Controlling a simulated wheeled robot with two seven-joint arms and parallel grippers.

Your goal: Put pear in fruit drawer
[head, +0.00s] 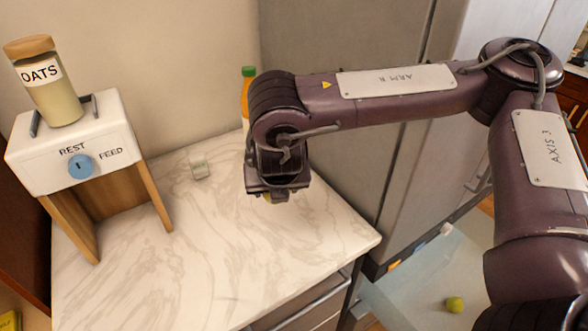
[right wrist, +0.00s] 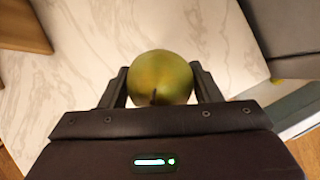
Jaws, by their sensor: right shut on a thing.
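A green-yellow pear (right wrist: 160,77) is between the two dark fingers of my right gripper (right wrist: 160,70) in the right wrist view, with its stem end toward the palm. In the head view my right gripper (head: 275,192) is over the marble counter, and only a sliver of the pear shows under it. A pale, glassy, tray-like surface (head: 415,300) is at the lower right beside the fridge, with a round green fruit (head: 455,304) on it. I cannot tell whether this is the fruit drawer. My left gripper is not in view.
The grey fridge (head: 370,130) stands at the counter's right. An oats dispenser (head: 75,160) on wooden legs is at the left of the marble counter (head: 200,270). The counter's front is clear.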

